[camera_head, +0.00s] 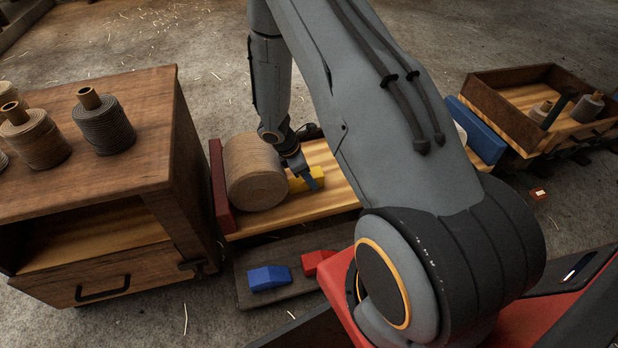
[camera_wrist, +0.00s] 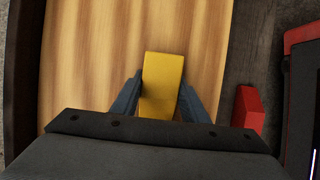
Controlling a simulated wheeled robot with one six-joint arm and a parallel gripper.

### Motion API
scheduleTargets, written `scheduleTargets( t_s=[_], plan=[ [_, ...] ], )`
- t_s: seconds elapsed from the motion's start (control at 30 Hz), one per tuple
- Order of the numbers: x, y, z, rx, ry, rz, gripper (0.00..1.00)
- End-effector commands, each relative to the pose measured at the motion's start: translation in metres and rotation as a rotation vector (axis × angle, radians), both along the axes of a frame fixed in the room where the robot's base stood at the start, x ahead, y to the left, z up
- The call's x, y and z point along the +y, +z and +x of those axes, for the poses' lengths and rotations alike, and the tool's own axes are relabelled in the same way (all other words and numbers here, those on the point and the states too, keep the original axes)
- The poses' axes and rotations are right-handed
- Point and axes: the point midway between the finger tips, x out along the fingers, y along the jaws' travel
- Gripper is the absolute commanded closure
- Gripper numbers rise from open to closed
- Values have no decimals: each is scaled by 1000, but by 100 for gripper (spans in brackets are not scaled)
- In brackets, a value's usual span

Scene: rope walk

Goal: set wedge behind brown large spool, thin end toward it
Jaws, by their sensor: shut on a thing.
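The brown large spool (camera_head: 253,172) lies on its side on a light wooden platform (camera_head: 290,210), close to a dark red end board (camera_head: 220,188). A yellow wedge (camera_head: 296,186) is right beside the spool, on its right in the head view. I cannot tell whether the two touch. My gripper (camera_head: 313,179) is shut on the wedge, low over the platform. In the wrist view the wedge (camera_wrist: 162,83) sits between the two fingers (camera_wrist: 160,100), with its far part sticking out past them. The spool is out of the wrist view. Which end is thin is unclear.
A blue wedge (camera_head: 268,277) and a red wedge (camera_head: 318,261) lie on a dark lower board. A wooden cabinet (camera_head: 150,130) with several small spools stands left. A blue end board (camera_head: 482,130) closes the platform's right. A wooden tray cart (camera_head: 505,112) stands beyond.

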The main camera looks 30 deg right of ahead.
Motion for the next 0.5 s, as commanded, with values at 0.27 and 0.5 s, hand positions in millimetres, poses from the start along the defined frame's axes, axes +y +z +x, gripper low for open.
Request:
scheduleTargets(
  t_s=[0.27,0.5],
  plan=[
    [0,-2,0,0,0,0,58],
    [0,-2,0,0,0,0,41]
  ],
)
